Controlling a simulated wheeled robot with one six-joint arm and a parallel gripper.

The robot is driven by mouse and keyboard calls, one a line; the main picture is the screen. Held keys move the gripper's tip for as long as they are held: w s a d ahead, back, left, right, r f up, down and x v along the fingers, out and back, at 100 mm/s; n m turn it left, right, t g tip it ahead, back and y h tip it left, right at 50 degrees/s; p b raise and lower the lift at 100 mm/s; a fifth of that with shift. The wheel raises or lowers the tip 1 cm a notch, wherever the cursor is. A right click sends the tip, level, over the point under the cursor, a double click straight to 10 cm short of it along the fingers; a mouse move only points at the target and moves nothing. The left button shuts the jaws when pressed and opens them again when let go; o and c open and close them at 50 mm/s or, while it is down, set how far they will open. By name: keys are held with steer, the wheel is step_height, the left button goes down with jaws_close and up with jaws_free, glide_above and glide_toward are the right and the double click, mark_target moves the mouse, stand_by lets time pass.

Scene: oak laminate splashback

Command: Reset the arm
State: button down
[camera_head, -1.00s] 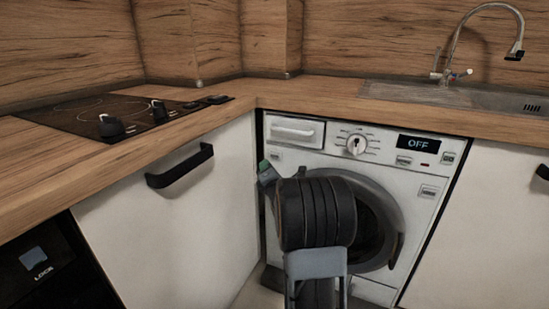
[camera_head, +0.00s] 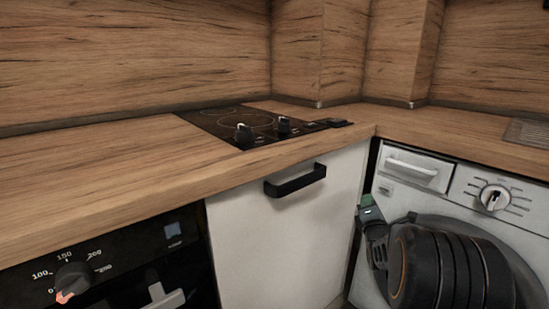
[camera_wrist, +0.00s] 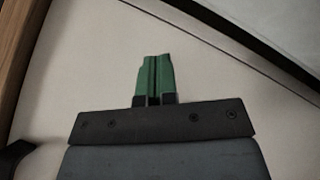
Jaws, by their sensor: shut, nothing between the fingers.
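My gripper shows in the wrist view (camera_wrist: 154,78) with its two green fingers pressed together and nothing between them. Behind the fingers is a pale flat panel, and they look clear of it. In the head view my gripper (camera_head: 366,205) is small, at the lower right, in front of the gap between the white cabinet door and the washing machine. My dark arm is folded in front of the washing machine and hides much of its round door.
The white cabinet door (camera_head: 270,245) has a black handle (camera_head: 296,182). The washing machine (camera_head: 463,185) stands at right, the black oven (camera_head: 120,265) at lower left. A hob (camera_head: 215,122) with knobs is set in the wooden worktop (camera_head: 80,185). The worktop's left part is bare.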

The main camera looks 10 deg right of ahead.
steer(key=s+a+r+m+g+y+p, duration=0.1)
steer(key=s+a+r+m+g+p, duration=0.15)
steer(key=a+r+m+p, duration=0.5)
steer(key=s+a+r+m+g+y+p, duration=0.2)
steer(key=a+r+g+p, duration=0.2)
steer(key=r+p, duration=0.8)
steer(key=s+a+r+m+g+y+p, duration=0.1)
steer(key=s+a+r+m+g+p, duration=0.3)
steer(key=s+p, duration=0.5)
steer(key=s+a+r+m+g+y+p, duration=0.2)
steer(key=s+a+r+m+g+p, duration=0.3)
steer(key=s+r+p, duration=0.5)
steer(key=shift+a+r+m+p, duration=0.35)
steer(key=shift+a+m+p, duration=0.8)
steer(key=shift+a+p, duration=0.65)
steer(key=shift+g, duration=0.25)
